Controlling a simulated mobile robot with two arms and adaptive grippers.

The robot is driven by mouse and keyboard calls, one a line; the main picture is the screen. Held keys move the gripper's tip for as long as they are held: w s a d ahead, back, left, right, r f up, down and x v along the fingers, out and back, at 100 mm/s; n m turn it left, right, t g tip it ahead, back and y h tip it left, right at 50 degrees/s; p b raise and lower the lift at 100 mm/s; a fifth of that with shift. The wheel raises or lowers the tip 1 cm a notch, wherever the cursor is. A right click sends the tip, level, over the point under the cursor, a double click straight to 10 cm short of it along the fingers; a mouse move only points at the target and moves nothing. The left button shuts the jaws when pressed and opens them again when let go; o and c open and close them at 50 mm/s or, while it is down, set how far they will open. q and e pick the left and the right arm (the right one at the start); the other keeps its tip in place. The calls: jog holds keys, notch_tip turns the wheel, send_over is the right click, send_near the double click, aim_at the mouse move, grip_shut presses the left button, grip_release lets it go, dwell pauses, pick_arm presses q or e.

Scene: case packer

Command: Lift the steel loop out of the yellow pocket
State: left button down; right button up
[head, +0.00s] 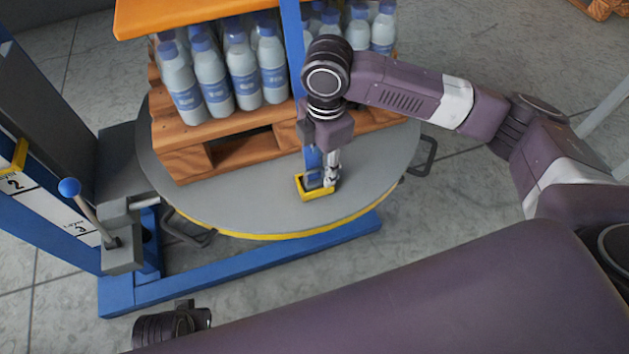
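The yellow pocket (318,193) is a small open box near the front edge of the round grey turntable. A dark grey loop (312,178) shows in it, on its left side; I take this for the steel loop. My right gripper (331,181) points straight down at the right part of the pocket, its fingertips at or just inside the rim. The fingers look close together, but they are too small to tell whether they hold the loop. My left gripper does not show.
A wooden pallet (203,163) with several white bottles (243,72) stands on the turntable (250,205) behind the pocket. A blue post (293,45) rises close by. An orange shelf (170,14) overhangs the bottles. A lever with a blue knob (69,187) stands at the left.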

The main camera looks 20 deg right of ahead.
grip_shut()
jog(key=shift+r, duration=0.1)
dwell(0.4)
